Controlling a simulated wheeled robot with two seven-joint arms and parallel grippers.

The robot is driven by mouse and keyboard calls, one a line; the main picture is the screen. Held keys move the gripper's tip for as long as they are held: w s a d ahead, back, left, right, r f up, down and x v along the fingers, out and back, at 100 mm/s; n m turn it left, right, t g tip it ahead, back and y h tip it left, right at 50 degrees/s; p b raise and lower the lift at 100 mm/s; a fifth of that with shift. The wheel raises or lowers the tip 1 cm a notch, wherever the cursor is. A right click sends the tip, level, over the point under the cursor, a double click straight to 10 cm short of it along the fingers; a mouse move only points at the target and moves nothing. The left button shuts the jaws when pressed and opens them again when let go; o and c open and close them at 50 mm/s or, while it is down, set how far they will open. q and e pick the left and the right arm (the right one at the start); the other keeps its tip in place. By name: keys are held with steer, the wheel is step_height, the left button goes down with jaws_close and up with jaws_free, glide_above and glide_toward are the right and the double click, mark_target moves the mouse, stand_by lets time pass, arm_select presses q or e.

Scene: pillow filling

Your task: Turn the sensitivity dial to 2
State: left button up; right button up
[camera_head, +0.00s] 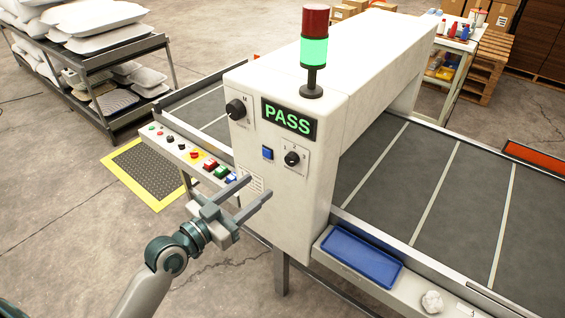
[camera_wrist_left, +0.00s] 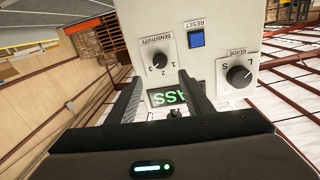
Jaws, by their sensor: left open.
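The sensitivity dial (camera_head: 292,158) is a small black knob on a white plate marked 1, 2 and 3, on the front of the white machine (camera_head: 312,215). In the left wrist view the same sensitivity dial (camera_wrist_left: 159,61) appears upside down, just beyond my fingertips. I cannot tell surely which number its pointer faces. My left gripper (camera_head: 258,186) is open and empty, in front of the panel and lower left of the dial in the head view. In the left wrist view its two fingers (camera_wrist_left: 161,77) stand apart, not touching the dial. My right gripper is out of view.
A blue reset button (camera_head: 267,153), a larger guide dial (camera_head: 237,109) and a green PASS display (camera_head: 289,118) share the panel. A control strip with several buttons (camera_head: 208,167) lies behind the gripper. A blue tray (camera_head: 359,257) stands to the right.

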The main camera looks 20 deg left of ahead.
mark_target(289, 162)
arm_select(q)
steer(key=p+x, duration=0.3)
steer(key=x, duration=0.7)
steer(key=shift+w+d, duration=0.3)
steer(key=shift+w, duration=0.35)
steer(key=c, duration=1.1)
